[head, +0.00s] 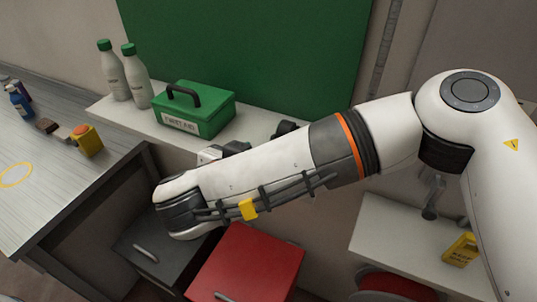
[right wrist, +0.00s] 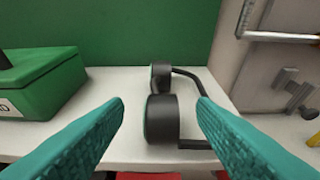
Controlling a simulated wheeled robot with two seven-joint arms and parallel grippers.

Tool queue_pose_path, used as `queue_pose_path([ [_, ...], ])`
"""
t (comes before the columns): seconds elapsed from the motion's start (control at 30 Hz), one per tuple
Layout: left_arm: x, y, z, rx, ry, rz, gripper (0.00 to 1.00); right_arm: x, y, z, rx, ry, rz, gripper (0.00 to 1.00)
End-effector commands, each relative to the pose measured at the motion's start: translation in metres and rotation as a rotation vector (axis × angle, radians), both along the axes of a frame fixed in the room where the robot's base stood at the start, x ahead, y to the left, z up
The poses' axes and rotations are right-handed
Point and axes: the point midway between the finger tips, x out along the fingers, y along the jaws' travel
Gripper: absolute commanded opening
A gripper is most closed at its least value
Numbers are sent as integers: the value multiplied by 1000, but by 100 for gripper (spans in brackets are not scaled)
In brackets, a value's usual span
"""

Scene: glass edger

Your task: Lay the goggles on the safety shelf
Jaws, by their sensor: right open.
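The goggles (right wrist: 163,119), two dark round cups with thin green edges and a black band, lie on the white safety shelf (right wrist: 120,78) in the right wrist view. Part of them shows above my forearm in the head view (head: 287,128). My right gripper (right wrist: 160,103) is open, with one teal finger on each side of the goggles. I see a gap between each finger and the cups. In the head view my right arm hides most of this gripper and part of the shelf (head: 135,117). My left gripper is in neither view.
A green first aid box (head: 205,118) stands left of the goggles on the shelf, with two white bottles (head: 137,78) beyond it. A workbench (head: 60,170) is at the left. A red cabinet (head: 250,262) stands below my arm.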

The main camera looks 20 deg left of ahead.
Motion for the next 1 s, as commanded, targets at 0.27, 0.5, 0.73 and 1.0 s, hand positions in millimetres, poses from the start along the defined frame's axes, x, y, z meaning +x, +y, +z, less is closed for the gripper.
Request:
queue_pose_path([
  [0.27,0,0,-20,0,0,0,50,-38,8,15,0,-2,1,52],
  [0.5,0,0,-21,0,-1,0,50,-44,8,19,-1,0,0,52],
  [0.73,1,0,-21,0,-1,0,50,-44,8,19,-1,0,0,52],
  [1.0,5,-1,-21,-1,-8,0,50,-44,9,18,-1,0,0,52],
])
